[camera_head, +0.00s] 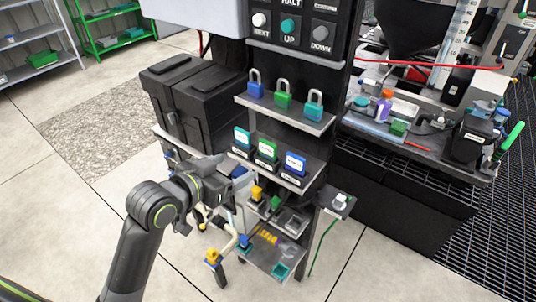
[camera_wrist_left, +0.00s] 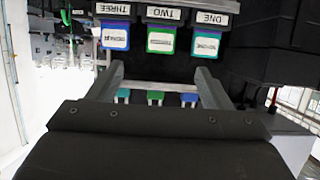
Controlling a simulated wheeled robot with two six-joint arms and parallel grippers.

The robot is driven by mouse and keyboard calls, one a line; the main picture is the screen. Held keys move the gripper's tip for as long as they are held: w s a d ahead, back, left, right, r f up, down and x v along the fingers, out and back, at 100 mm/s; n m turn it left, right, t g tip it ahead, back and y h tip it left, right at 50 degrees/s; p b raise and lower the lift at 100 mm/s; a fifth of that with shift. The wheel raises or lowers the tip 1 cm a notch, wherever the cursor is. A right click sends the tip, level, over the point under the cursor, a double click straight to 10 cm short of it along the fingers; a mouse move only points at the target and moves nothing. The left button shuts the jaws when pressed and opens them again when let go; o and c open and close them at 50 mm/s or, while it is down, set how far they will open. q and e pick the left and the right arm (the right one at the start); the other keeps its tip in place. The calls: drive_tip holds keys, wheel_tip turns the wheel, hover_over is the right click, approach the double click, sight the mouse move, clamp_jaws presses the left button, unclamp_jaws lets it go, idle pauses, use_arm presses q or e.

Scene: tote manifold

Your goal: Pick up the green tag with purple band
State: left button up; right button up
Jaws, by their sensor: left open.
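The green tag (camera_head: 267,150) is the middle one of three on the shelf, between a teal tag (camera_head: 242,137) and a blue tag (camera_head: 294,163). In the left wrist view, which is upside down, the green tag (camera_wrist_left: 161,42) sits by the label TWO with a white face and a darker bluish or purple edge. My left gripper (camera_head: 243,179) is in front of and below the tag shelf. In the wrist view, my left gripper (camera_wrist_left: 158,82) has its fingers apart, with no tag between them. My right gripper is out of view.
Blue (camera_head: 255,86), green (camera_head: 283,97) and teal (camera_head: 314,105) padlocks stand on the shelf above. A lower tray (camera_head: 272,262) and small fittings on pipes are close under my left arm. Black cases (camera_head: 195,95) stand to the left. A cluttered bench (camera_head: 420,145) is at right.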

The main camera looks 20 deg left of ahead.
use_arm(q)
approach(266, 148)
drive_tip(key=w+d+f, duration=0.1)
drive_tip(key=w+f, duration=0.1)
drive_tip(key=shift+w+r+p+x, duration=0.15)
drive_tip(key=shift+p+x, duration=0.15)
drive_tip(key=shift+x, duration=0.65)
drive_tip(key=shift+r+p+x, duration=0.2)
drive_tip(key=shift+p+x, duration=0.1)
drive_tip(key=shift+x, duration=0.6)
drive_tip(key=shift+w+r+p+x, duration=0.15)
drive_tip(key=shift+p+x, duration=0.15)
drive_tip(key=shift+x, duration=0.65)
drive_tip(key=shift+s, duration=0.1)
drive_tip(key=c, duration=1)
drive_tip(key=shift+c, duration=0.4)
drive_tip(key=shift+r, duration=0.1)
wheel_tip(266, 148, up, 18)
